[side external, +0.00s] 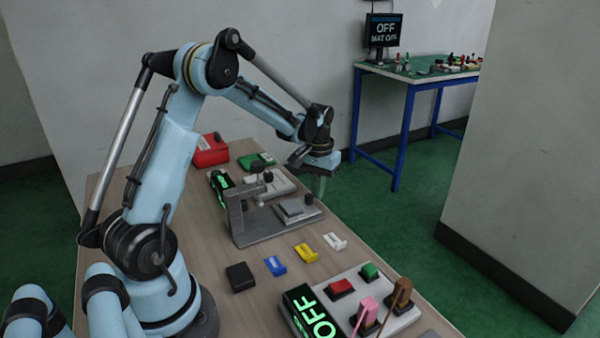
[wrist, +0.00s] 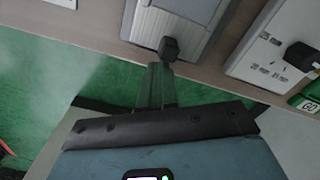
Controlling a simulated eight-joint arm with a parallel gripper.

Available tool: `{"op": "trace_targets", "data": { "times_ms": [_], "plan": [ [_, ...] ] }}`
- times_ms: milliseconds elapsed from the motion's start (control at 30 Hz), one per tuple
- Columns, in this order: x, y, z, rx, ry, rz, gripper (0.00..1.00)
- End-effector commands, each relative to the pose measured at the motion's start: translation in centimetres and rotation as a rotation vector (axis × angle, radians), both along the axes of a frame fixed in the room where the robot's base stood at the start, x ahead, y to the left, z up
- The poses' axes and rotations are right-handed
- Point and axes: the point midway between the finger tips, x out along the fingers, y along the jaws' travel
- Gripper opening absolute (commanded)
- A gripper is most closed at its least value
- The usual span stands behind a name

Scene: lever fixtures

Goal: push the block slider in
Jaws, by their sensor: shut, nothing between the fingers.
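The block slider (side external: 293,209) is a grey block on a grey metal base with an upright bracket, in the middle of the table in the side view. A small black knob (side external: 309,198) sits at its far right end. In the wrist view the slider's grey plate (wrist: 172,28) is at the top, with the black knob (wrist: 168,47) at its lower end. My gripper (side external: 319,188) is beyond the table's far edge, near the knob. In the wrist view its shut, empty fingers (wrist: 158,68) end just below the knob; whether they touch it I cannot tell.
A grey fixture with a dark knob (wrist: 301,56) stands right of the slider in the wrist view. Yellow (side external: 306,253), blue (side external: 275,265) and black (side external: 239,277) pieces lie in front. A switch panel with an OFF display (side external: 311,311) is at the near end. Green floor lies beyond the table edge.

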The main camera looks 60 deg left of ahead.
Motion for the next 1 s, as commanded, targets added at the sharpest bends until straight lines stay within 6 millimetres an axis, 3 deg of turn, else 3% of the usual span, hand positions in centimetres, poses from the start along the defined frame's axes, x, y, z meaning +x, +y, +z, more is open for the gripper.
{"op": "trace_targets", "data": {
  "times_ms": [533,1000],
  "plan": [
    [-0.1,0.0,0.0,0.000,0.000,0.000,0.00],
    [-1.8,0.1,0.0,0.000,0.000,0.002,0.00]
  ]
}}
